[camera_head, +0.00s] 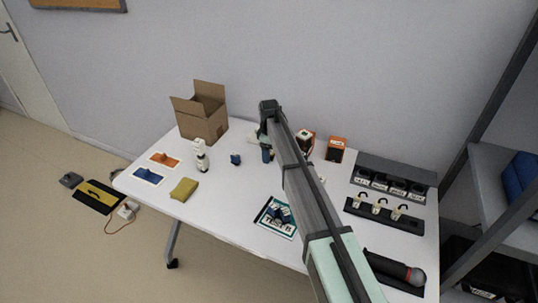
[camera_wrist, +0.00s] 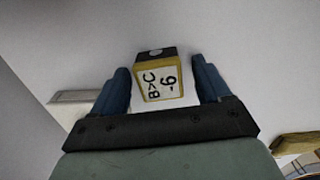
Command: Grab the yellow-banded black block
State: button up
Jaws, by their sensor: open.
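In the wrist view, a black block with a yellow band around a white lettered label (camera_wrist: 158,82) stands between the two blue fingers of my gripper (camera_wrist: 160,75). The fingers are open, one on each side, with a visible gap to the block. The block's black end with a grey round spot faces the far side. In the head view, my gripper (camera_head: 266,150) is low over the back middle of the white table (camera_head: 225,205). I cannot make out the yellow-banded block there; my arm and gripper may hide it.
A pale flat object (camera_wrist: 80,98) lies left of the fingers in the wrist view, and a tan object (camera_wrist: 295,143) at lower right. On the table, an open cardboard box (camera_head: 202,117) stands left, an orange-and-black box (camera_head: 335,150) right. Free table lies at front left.

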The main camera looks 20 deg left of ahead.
jog(key=shift+c, duration=0.2)
jog(key=c, duration=1)
jog(key=shift+r, duration=0.1)
